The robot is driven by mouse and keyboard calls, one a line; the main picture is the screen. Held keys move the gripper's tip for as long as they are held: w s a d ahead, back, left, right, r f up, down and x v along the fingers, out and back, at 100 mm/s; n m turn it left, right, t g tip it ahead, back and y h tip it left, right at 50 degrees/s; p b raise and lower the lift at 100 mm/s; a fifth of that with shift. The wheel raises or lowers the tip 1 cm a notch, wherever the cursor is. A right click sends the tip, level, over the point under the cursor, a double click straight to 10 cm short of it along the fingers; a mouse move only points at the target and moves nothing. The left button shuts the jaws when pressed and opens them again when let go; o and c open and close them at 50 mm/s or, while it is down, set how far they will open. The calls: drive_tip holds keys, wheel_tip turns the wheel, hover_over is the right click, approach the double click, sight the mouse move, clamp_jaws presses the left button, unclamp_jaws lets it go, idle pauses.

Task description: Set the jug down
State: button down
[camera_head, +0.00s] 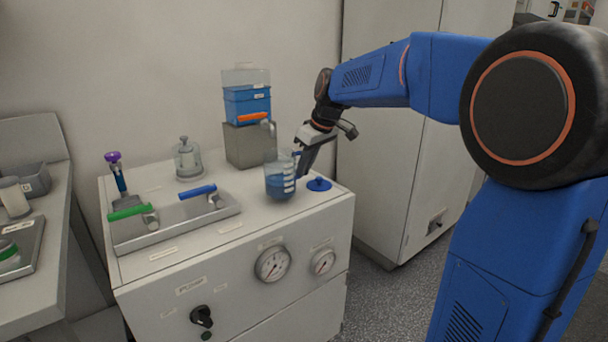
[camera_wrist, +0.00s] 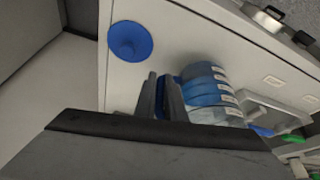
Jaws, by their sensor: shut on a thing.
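The jug (camera_head: 279,181) is clear with white level marks and holds blue liquid. In the head view it is upright at the right part of the white cabinet's top, below the tank's spout; whether its base touches the top is hard to tell. My gripper (camera_head: 300,172) reaches it from the right and is shut on its blue handle. In the wrist view the gripper's fingers (camera_wrist: 160,98) close on the handle, and the jug (camera_wrist: 212,92) shows just to the right of them.
A blue tank (camera_head: 246,103) on a grey block (camera_head: 243,147) stands behind. A glass jar (camera_head: 187,160) and a tray (camera_head: 180,226) with green and blue handled valves are left. The cabinet top (camera_head: 235,200) has some bare room.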

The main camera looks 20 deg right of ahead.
drive_tip(key=shift+f, duration=0.95)
drive_tip(key=shift+f, duration=0.1)
drive_tip(key=c, duration=1.8)
unclamp_jaws()
drive_tip(key=shift+s+d+r, duration=0.1)
drive_tip(key=shift+r, duration=0.35)
drive_tip(key=v, duration=1.1)
drive_tip(key=shift+s+r, duration=0.1)
drive_tip(key=shift+r, duration=0.05)
drive_tip(key=s+f+m, duration=0.2)
drive_tip(key=s+f, duration=0.5)
drive_tip(key=s, duration=0.4)
drive_tip(key=s+f+m+h, duration=0.1)
drive_tip(key=s+f+m, duration=0.1)
drive_tip(key=s+f, duration=0.5)
drive_tip(key=s+f+m+h, duration=0.1)
drive_tip(key=s+f, duration=0.6)
drive_tip(key=s, duration=0.8)
drive_tip(key=shift+a+m+t, duration=0.35)
drive_tip(key=shift+m+t, duration=0.05)
drive_tip(key=shift+m, duration=0.2)
